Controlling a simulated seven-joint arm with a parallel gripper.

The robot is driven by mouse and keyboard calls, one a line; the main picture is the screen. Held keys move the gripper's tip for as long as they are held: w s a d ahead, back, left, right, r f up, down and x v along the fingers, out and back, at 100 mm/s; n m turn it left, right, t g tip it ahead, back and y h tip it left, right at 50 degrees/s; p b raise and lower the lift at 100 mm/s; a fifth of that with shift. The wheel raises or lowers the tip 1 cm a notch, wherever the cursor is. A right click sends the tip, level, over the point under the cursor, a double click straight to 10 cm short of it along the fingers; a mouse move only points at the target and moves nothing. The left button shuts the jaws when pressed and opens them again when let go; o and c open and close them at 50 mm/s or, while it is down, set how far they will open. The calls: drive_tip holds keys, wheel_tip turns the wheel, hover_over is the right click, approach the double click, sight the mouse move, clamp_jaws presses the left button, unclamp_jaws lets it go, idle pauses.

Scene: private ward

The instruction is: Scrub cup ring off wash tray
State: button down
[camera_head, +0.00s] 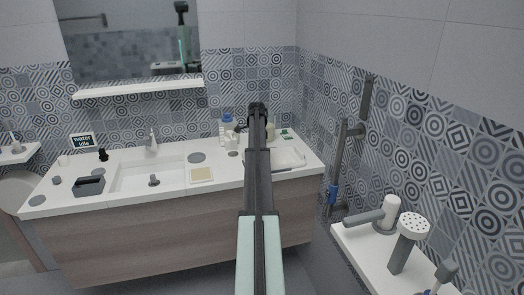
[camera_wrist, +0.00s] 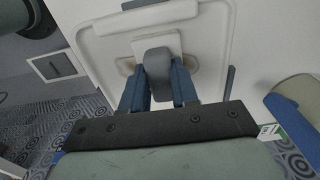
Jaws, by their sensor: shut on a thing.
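The white wash tray (camera_head: 293,154) lies on the right end of the counter in the head view, partly behind my arm. In the wrist view, the tray (camera_wrist: 105,50) fills the upper middle. My gripper (camera_wrist: 158,75) has its two blue fingers shut on a scrubber (camera_wrist: 156,62), a grey rounded grip with a pale square pad under it. The pad is over the tray floor; I cannot tell whether it touches. Brownish marks, seemingly the cup ring (camera_wrist: 125,66), show on both sides of the scrubber; their middle is hidden. In the head view my arm hides the gripper.
Bottles, one blue-capped (camera_head: 227,118), stand at the back of the counter (camera_head: 120,158) beside the tray. Left of it are a beige square (camera_head: 202,174), a sink basin (camera_head: 135,180) and a dark box (camera_head: 89,186). The tiled wall and a grab rail (camera_head: 338,165) are close on the right.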

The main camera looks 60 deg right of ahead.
drive_tip(key=shift+s+d, duration=1.15)
drive_tip(key=shift+s, duration=0.35)
drive_tip(key=shift+s+a, duration=0.5)
drive_tip(key=shift+a, duration=0.1)
drive_tip(key=shift+w+a, duration=1.3)
drive_tip(key=shift+w, duration=0.15)
drive_tip(key=shift+s+d, duration=1.4)
drive_tip(key=shift+d, duration=0.1)
wheel_tip(320, 180, up, 8)
drive_tip(key=shift+a, duration=0.1)
